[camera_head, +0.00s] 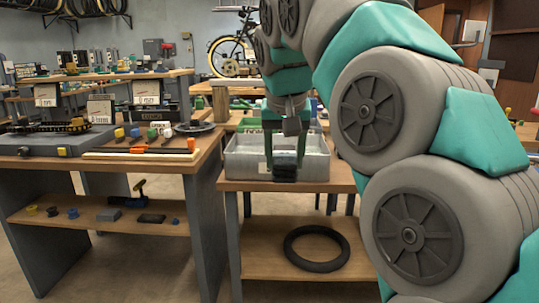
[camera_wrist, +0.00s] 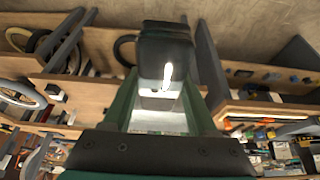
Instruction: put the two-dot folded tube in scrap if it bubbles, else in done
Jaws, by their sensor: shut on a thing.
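My gripper (camera_head: 285,158) points down in the head view, its green fingers shut on a dark folded tube (camera_head: 284,173). The tube also shows in the wrist view (camera_wrist: 165,48), black and bundled between the fingertips. A bright white mark is on its face there; I cannot tell whether it is a dot marking or glare. A grey metal tank (camera_head: 314,166) stands on the middle table. The tube appears in front of the tank's near wall, and I cannot tell its height or depth exactly. No bubbles are visible. No scrap or done label is readable.
The left bench (camera_head: 200,158) carries small coloured blocks, a tool strip and a dark round part. A black tyre (camera_head: 316,249) lies on the shelf under the middle table. A yellow-wheeled bicycle (camera_head: 235,55) stands behind. My arm hides much of the right side.

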